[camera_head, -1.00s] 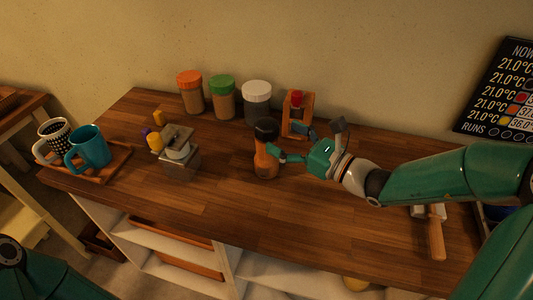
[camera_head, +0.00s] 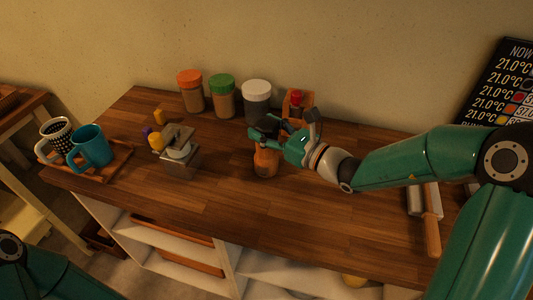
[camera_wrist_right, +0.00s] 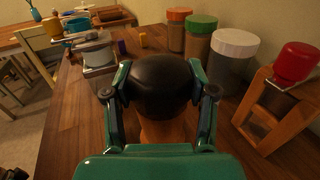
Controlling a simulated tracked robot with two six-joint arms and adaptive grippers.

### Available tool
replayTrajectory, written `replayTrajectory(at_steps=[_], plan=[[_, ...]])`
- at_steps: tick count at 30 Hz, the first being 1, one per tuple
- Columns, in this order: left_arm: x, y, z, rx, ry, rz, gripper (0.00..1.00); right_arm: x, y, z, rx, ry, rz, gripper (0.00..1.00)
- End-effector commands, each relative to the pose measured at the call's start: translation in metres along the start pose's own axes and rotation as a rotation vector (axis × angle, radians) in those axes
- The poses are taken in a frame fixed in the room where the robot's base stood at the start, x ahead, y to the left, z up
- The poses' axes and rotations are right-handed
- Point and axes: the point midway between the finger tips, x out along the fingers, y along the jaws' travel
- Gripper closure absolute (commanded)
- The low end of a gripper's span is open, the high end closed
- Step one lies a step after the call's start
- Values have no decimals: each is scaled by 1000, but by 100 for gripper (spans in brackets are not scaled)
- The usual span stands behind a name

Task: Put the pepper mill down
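The pepper mill (camera_head: 266,163) has an orange-brown body and a dark rounded top. It stands upright on the wooden counter (camera_head: 220,210), near the middle. My right gripper (camera_head: 267,132) is level with its top and partly hides it. In the right wrist view the dark top of the mill (camera_wrist_right: 160,84) lies between the two fingers of the gripper (camera_wrist_right: 159,78). The fingers are spread wide on either side; whether they touch it I cannot tell. My left gripper is out of view.
Jars with orange (camera_head: 190,93), green (camera_head: 222,97) and white lids (camera_head: 257,100) stand behind the mill. A wooden stand with a red-topped item (camera_head: 297,102) is close behind the gripper. A metal device (camera_head: 180,155) and a tray of mugs (camera_head: 118,163) are left. The front counter is clear.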

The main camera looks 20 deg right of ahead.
Motion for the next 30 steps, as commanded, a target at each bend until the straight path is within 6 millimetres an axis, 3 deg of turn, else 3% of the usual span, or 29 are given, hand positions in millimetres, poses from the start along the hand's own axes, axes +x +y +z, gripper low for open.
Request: replayTrajectory(at_steps=[1, 7, 20, 26, 30], plan=[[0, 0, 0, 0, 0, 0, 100, 0, 0, 0, 0, 0, 0, 68], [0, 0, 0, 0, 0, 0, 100, 0, 0, 0, 1, 0, 0, 100], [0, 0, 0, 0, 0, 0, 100, -1, 0, 5, -1, -3, -1, 100], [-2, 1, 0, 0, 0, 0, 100, -1, 0, 22, -4, -5, -1, 100], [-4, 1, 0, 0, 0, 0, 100, -1, 0, 47, -6, -8, -1, 100]])
